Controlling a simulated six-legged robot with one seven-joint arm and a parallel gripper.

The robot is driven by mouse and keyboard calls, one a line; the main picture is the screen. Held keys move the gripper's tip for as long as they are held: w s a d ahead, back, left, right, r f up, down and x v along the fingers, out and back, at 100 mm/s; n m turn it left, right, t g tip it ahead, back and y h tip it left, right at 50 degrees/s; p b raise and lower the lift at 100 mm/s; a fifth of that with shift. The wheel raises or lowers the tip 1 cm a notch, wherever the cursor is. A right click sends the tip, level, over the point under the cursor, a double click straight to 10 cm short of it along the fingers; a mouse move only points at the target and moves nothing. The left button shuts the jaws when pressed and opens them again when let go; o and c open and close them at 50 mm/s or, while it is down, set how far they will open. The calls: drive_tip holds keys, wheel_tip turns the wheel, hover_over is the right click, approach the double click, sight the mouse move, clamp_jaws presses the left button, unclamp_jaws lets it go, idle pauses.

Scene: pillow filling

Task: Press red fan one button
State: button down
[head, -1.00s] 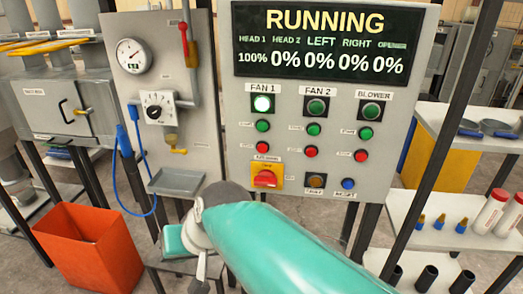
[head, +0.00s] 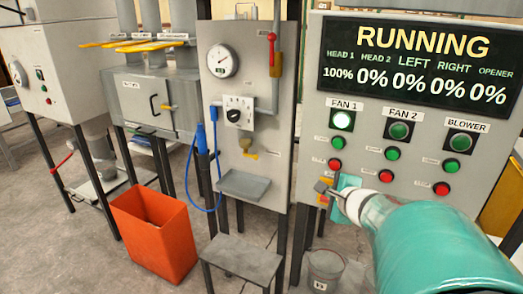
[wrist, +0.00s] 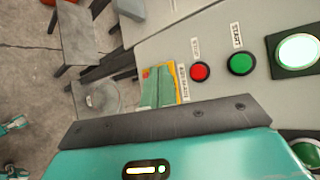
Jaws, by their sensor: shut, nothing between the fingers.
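The red fan 1 button (head: 335,164) is at the bottom of the FAN 1 column on the grey control panel (head: 310,110). The green fan 1 button (head: 337,143) is just above it, and the FAN 1 lamp (head: 342,121) glows white. My gripper (head: 334,194) is shut and empty, just below the red button, in front of the yellow emergency switch plate, which it partly covers. In the wrist view the red button (wrist: 200,72) is uncovered, right of my teal fingers (wrist: 158,88), apart from them. I cannot tell whether the fingers touch the panel.
The display (head: 418,68) reads RUNNING, with HEAD 1 at 100%. Fan 2 and blower buttons sit to the right. A gauge panel (head: 272,130), an orange bin (head: 152,235) and a small grey table (head: 242,258) stand to the left. A bucket (head: 325,268) stands below.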

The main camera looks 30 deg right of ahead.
sight(330, 168)
drive_tip(key=shift+w+d, duration=0.1)
drive_tip(key=w+d, duration=0.5)
drive_tip(key=d, duration=0.1)
drive_tip(key=shift+d, duration=0.3)
drive_tip(key=shift+w, duration=0.15)
idle(1.9)
drive_tip(key=shift+w+d, duration=0.25)
drive_tip(key=shift+d, duration=0.1)
drive_tip(key=shift+w+d, duration=0.3)
drive_tip(key=shift+d, duration=0.1)
idle(0.9)
drive_tip(key=shift+s+a, duration=0.1)
drive_tip(key=shift+a, duration=0.05)
drive_tip(key=shift+s+a, duration=0.5)
drive_tip(key=shift+a, duration=0.1)
